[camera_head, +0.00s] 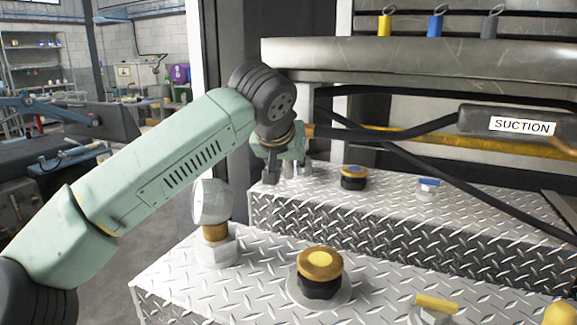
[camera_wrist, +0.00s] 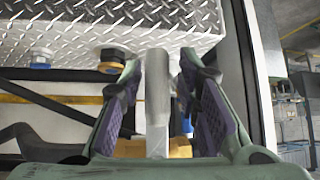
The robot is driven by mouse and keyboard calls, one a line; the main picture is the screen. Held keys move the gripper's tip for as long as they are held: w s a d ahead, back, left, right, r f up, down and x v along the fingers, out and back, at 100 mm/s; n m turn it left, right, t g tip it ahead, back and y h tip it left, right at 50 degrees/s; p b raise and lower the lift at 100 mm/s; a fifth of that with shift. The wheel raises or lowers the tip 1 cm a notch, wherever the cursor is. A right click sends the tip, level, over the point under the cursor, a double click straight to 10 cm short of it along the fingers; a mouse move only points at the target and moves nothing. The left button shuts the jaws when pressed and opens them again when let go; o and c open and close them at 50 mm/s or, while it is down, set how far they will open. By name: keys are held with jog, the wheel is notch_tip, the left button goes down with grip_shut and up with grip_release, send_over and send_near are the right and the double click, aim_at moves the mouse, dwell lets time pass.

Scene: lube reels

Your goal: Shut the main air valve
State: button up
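My gripper (camera_wrist: 160,75) is open in the wrist view, with its two purple-padded fingers apart. A grey handle (camera_wrist: 157,88) with a paler flat stem, apparently the valve's lever, stands between them, with a gap on each side. Brass (camera_wrist: 180,148) shows behind the stem's lower end, partly hidden by my gripper. In the head view my gripper (camera_head: 285,172) points down at the left end of the rear tread-plate step. A brass fitting (camera_head: 308,131) lies just right of it. The handle is small and mostly hidden there, so its exact angle is unclear.
A round gauge (camera_head: 211,202) stands on the front step (camera_head: 180,270). Brass-topped knobs stand on the front (camera_head: 320,263) and rear (camera_head: 354,178) steps. A black hose and a "SUCTION" label (camera_head: 522,126) cross the right. A metal beam (camera_head: 420,62) runs above my gripper.

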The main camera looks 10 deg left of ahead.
jog(key=shift+o, duration=0.3)
jog(key=d+v, duration=0.1)
jog(key=v, duration=1.1)
jog(key=shift+a, duration=0.45)
